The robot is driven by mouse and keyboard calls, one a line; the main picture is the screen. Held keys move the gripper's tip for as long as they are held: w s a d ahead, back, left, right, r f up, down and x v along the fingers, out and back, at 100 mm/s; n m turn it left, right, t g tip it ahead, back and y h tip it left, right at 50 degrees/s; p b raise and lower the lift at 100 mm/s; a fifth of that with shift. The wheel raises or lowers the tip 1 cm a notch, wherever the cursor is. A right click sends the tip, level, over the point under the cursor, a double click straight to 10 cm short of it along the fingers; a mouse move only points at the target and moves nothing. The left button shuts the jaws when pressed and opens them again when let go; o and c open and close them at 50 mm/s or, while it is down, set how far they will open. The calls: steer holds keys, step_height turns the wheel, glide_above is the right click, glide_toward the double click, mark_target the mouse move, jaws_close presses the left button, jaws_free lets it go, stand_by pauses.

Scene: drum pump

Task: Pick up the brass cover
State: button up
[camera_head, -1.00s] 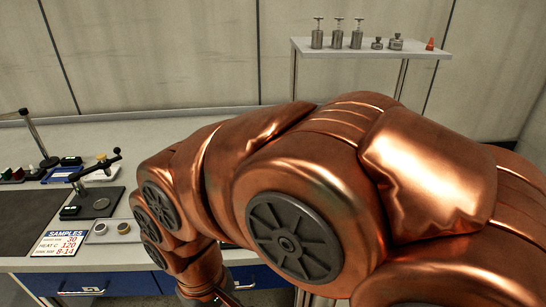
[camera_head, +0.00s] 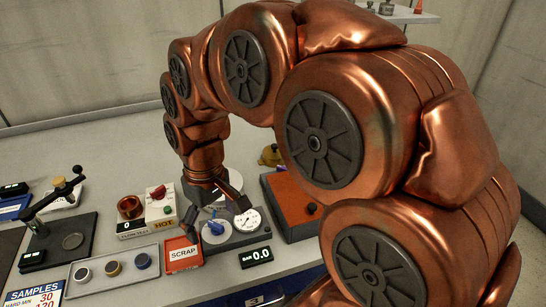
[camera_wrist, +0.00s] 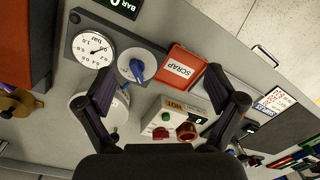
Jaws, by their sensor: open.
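A brass-coloured lidded piece (camera_head: 270,155), the likeliest brass cover, stands behind the orange-topped box, partly hidden by my arm. A brass-coloured piece with a knob also shows at the left edge of the wrist view (camera_wrist: 17,102). I cannot tell for certain that it is the cover. My gripper (camera_head: 217,212) is open and empty, pointing down above the gauge unit (camera_head: 222,240), apart from the brass piece. In the wrist view the spread fingers (camera_wrist: 160,85) frame the bench, with nothing between them but the bench items below.
The orange-topped box (camera_head: 290,205) stands right of the gauge unit. A red scrap tray (camera_head: 182,253), a white control box (camera_head: 160,203) and a copper cup (camera_head: 130,207) stand left. A grey tray (camera_head: 100,285) holds three small round pieces. The bench behind is clear.

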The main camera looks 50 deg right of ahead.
steer(key=w+d+b, duration=0.1)
steer(key=w+d, duration=0.3)
steer(key=d, duration=0.1)
steer(key=w+d+f+t, duration=0.1)
steer(key=w+d, duration=0.3)
steer(key=d, duration=0.1)
steer(key=w+d+t+b, duration=0.1)
steer(key=w+d, duration=0.3)
steer(key=d, duration=0.2)
steer(key=shift+w+f+m+b, duration=0.2)
steer(key=shift+m+b, duration=0.1)
steer(key=shift+b, duration=0.05)
steer(key=w+d+f+t+b, duration=0.1)
steer(key=w+d, duration=0.1)
steer(key=d, duration=0.7)
steer(key=m+h, duration=0.1)
glide_toward(276, 146)
steer(key=x, duration=0.3)
steer(key=b+x, duration=0.1)
steer(key=x, duration=0.1)
steer(key=shift+s+a, duration=0.2)
steer(key=shift+a, duration=0.1)
steer(key=shift+d+f+t, duration=0.1)
steer(key=shift+d+t, duration=0.2)
steer(key=shift+d, duration=0.05)
steer(key=shift+f, duration=0.3)
steer(key=shift+p+x, duration=0.9)
steer(key=shift+x, duration=2.6)
steer(key=shift+w, duration=0.15)
steer(key=c, duration=1.2)
